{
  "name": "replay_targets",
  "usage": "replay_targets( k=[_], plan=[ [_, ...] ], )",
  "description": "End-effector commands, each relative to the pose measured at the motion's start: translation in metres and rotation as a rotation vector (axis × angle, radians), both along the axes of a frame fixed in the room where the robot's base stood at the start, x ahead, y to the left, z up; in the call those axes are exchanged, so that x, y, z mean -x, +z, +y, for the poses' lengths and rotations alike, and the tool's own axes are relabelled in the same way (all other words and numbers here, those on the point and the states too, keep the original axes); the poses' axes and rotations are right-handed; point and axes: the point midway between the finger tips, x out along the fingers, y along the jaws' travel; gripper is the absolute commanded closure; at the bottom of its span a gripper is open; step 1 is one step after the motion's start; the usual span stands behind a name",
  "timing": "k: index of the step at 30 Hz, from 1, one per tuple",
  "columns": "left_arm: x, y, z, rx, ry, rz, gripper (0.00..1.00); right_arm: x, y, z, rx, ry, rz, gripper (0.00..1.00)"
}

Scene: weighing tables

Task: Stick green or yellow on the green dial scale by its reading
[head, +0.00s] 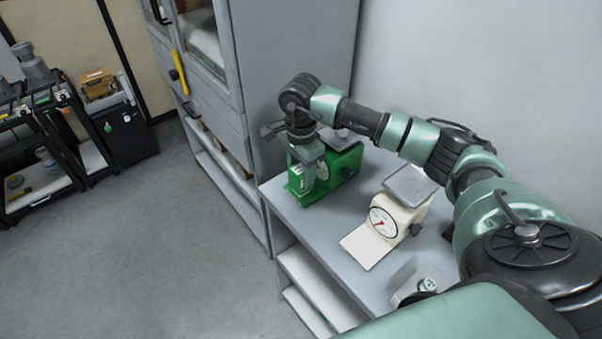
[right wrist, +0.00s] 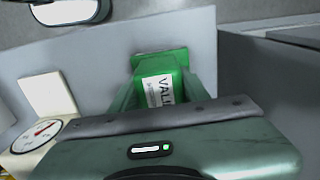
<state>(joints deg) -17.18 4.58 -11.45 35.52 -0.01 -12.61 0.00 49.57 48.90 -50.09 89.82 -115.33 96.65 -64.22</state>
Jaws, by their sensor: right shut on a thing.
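The green dial scale (head: 345,178) stands at the far end of the grey table, its pan partly behind my right arm. My right gripper (head: 308,176) is over its front, with the fingers pointing down. My left gripper is out of view.
A cream dial scale (head: 383,222) with a metal pan stands nearer on the table (head: 318,226). Another object (head: 410,288) lies at the near end, partly hidden by my body. A grey cabinet (head: 290,60) rises beyond the table. Black carts (head: 80,150) stand left across the open floor.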

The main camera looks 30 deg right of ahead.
Motion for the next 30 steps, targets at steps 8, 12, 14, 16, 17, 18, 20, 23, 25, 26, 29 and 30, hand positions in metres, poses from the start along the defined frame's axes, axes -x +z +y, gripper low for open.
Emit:
replay_targets(
  k=[8, 12, 14, 16, 17, 18, 20, 23, 25, 26, 29, 30],
  plan=[
    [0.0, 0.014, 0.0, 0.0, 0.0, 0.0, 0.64, -0.001, 0.026, 0.0, 0.0, 0.0, -0.004, 0.87],
    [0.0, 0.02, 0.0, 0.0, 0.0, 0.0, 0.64, -0.001, 0.037, -0.001, 0.0, 0.0, -0.005, 0.87],
    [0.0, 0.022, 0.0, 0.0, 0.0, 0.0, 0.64, -0.001, 0.042, 0.0, 0.001, 0.0, -0.005, 0.87],
    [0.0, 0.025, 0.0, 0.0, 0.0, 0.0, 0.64, -0.002, 0.048, -0.001, 0.001, -0.001, -0.006, 0.87],
    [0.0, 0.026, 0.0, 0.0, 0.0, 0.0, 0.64, -0.002, 0.051, -0.001, 0.001, -0.001, -0.006, 0.87],
    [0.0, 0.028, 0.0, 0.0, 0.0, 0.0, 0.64, -0.002, 0.054, -0.001, 0.001, -0.001, -0.006, 0.87],
    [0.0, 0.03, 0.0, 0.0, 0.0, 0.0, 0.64, -0.001, 0.058, 0.0, 0.0, -0.001, -0.006, 0.87],
    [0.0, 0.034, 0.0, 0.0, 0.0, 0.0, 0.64, -0.001, 0.066, -0.001, 0.0, -0.001, -0.005, 0.87],
    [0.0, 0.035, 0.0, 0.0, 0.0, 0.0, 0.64, -0.001, 0.068, -0.001, 0.0, -0.001, -0.004, 0.87],
    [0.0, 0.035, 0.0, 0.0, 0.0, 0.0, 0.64, -0.001, 0.069, -0.001, 0.0, -0.002, -0.004, 0.87],
    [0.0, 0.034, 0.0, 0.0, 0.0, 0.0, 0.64, -0.001, 0.068, -0.001, 0.0, -0.001, -0.004, 0.87],
    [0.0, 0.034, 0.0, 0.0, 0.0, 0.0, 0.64, -0.001, 0.068, -0.001, 0.0, -0.001, -0.004, 0.87]
  ],
)
